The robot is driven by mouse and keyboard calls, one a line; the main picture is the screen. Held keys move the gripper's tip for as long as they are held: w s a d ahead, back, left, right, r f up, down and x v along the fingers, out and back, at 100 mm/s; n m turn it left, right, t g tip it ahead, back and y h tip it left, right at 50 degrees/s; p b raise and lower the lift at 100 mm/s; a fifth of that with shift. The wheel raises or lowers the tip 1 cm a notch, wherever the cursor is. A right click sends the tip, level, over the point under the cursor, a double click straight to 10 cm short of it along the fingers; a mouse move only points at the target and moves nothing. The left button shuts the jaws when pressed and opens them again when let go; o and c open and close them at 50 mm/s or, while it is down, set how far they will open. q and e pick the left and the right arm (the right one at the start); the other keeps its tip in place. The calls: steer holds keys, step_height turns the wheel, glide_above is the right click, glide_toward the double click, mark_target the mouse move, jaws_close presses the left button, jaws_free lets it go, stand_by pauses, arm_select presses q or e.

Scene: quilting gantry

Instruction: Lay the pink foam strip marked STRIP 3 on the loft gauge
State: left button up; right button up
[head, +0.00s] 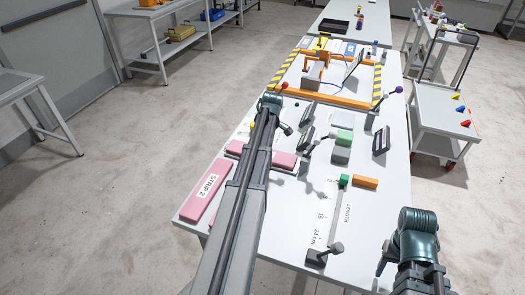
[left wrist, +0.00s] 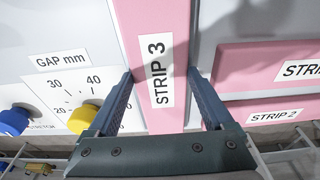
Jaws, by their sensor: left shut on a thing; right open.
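The pink foam strip marked STRIP 3 (left wrist: 172,25) stands out in the left wrist view, between the two fingers of my left gripper (left wrist: 162,100), which is shut on it. Whether the strip touches anything below cannot be told. My right gripper (head: 436,285) is open and empty at the lower right.
A strip marked STRIP 2 (head: 208,190) lies at the table's left edge. A LENGTH scale (head: 322,215), green and orange blocks (head: 365,181) and a striped orange frame (head: 340,99) occupy the table. Its right front area is clear.

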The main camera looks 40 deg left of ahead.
arm_select(q)
steer(key=shift+f, duration=0.2)
arm_select(e)
steer(key=shift+f, duration=0.2)
arm_select(q)
steer(key=o, duration=1.2)
steer(key=shift+r, duration=0.1)
arm_select(e)
steer(key=shift+r, duration=0.1)
arm_select(q)
steer(key=r+p, duration=0.4)
steer(key=d+r+p, duration=0.1)
steer(key=r+p, duration=0.7)
steer(key=shift+w+d, duration=0.3)
steer(key=shift+d, duration=0.05)
arm_select(e)
step_height(320, 180, up, 12)
